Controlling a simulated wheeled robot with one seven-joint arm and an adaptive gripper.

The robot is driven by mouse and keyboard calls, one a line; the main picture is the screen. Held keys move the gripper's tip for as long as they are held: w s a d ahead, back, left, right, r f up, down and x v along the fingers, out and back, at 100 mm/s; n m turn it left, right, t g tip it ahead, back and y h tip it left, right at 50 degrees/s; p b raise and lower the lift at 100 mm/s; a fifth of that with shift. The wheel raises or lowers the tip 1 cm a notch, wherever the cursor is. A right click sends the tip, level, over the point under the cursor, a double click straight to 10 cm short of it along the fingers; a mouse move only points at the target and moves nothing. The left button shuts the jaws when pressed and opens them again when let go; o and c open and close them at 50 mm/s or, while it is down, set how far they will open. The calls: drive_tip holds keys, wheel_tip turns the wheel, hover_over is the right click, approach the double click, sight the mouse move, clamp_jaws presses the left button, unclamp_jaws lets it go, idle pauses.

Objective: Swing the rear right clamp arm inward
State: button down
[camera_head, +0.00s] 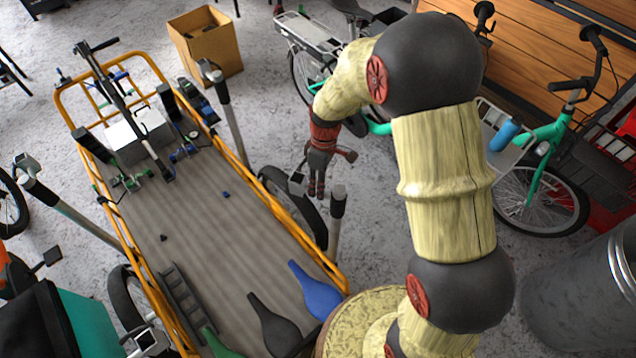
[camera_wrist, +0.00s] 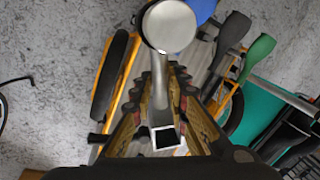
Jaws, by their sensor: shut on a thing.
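A grey metal clamp arm (camera_wrist: 161,100) runs from the round cap of its post to a square, hollow end. In the head view the post (camera_head: 335,220) stands upright beside the right side of the cargo bed (camera_head: 205,225). The square end (camera_head: 297,184) shows left of the post, above a wheel and outside the orange rail. My gripper (camera_head: 317,192) reaches down between post cap and square end. In the wrist view its fingers (camera_wrist: 160,82) lie on both sides of the arm and are shut on it. The finger contact is partly hidden.
Another post with a clamp arm (camera_head: 225,100) stands farther up the bed's right side. The orange rail (camera_head: 262,215) and a black wheel (camera_head: 300,205) lie close to my gripper. A teal bike (camera_head: 545,135) stands to the right.

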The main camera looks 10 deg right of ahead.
drive_tip(key=s+n+h+p, duration=0.2)
drive_tip(key=s+n+p, duration=0.3)
drive_tip(key=n, duration=0.7)
drive_tip(key=shift+s+a+n, duration=0.3)
drive_tip(key=shift+s+a, duration=0.05)
drive_tip(key=shift+s, duration=0.5)
drive_tip(key=c, duration=1.7)
unclamp_jaws()
drive_tip(key=shift+s, duration=0.1)
drive_tip(key=shift+c, duration=0.2)
wheel_tip(320, 180, up, 12)
drive_tip(key=w+a, duration=0.1)
drive_tip(key=w, duration=0.1)
drive_tip(key=shift+f, duration=0.15)
